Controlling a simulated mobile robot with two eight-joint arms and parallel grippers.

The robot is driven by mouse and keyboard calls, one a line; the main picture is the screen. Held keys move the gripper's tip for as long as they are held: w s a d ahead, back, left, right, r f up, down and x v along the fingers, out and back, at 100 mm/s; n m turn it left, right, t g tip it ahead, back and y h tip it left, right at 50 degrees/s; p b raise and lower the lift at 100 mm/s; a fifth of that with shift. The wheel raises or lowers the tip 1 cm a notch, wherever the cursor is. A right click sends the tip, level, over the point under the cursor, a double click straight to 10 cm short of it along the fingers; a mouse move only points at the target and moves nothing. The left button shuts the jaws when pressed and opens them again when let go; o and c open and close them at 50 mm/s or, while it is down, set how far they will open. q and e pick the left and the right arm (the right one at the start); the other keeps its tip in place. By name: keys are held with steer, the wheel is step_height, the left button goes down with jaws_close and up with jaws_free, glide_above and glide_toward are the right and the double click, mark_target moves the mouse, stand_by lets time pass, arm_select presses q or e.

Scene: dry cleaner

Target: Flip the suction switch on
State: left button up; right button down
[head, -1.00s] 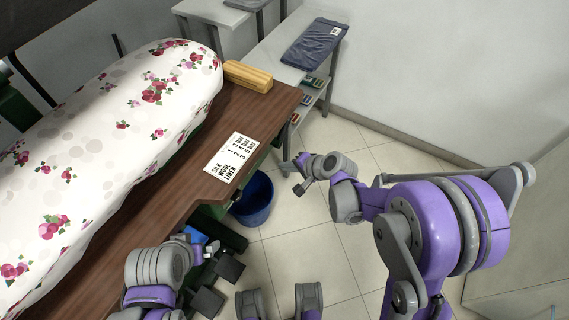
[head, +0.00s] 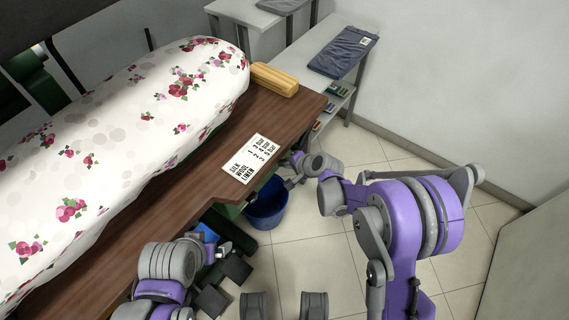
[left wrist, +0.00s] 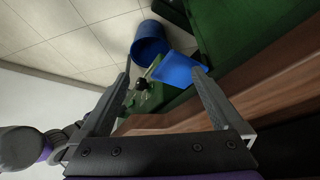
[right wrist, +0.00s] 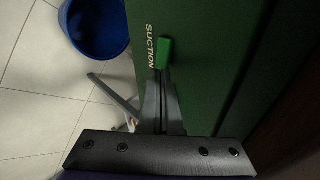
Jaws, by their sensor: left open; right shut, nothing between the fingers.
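The suction switch (right wrist: 165,52) is a small bright green lever beside the white SUCTION lettering (right wrist: 151,45) on a dark green panel (right wrist: 215,60) in the right wrist view. My right gripper (right wrist: 164,78) is shut and empty, its tips right at the switch's near end; I cannot tell whether they touch it. In the head view the right gripper (head: 291,183) is low beside the ironing table's edge, in front of the bucket.
The wooden table (head: 185,187) carries a flowered ironing board (head: 120,150), a yellow block (head: 274,79) and a label card (head: 250,159). A blue bucket (head: 266,207) stands on the tiled floor. A shelf with folded grey cloth (head: 343,52) is behind. The floor at right is open.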

steer(key=shift+w, duration=0.1)
steer(key=shift+w+a+n+g+y, duration=0.2)
steer(key=shift+w+n+g+y, duration=0.2)
steer(key=shift+n, duration=0.3)
steer(key=shift+s, duration=0.2)
steer(key=shift+s+a+b, duration=0.2)
steer(key=shift+s+b, duration=0.2)
steer(key=shift+s, duration=0.25)
steer(key=p+v, duration=0.1)
steer(key=v, duration=0.9)
steer(key=shift+s+d+r, duration=0.2)
steer(key=shift+r, duration=0.1)
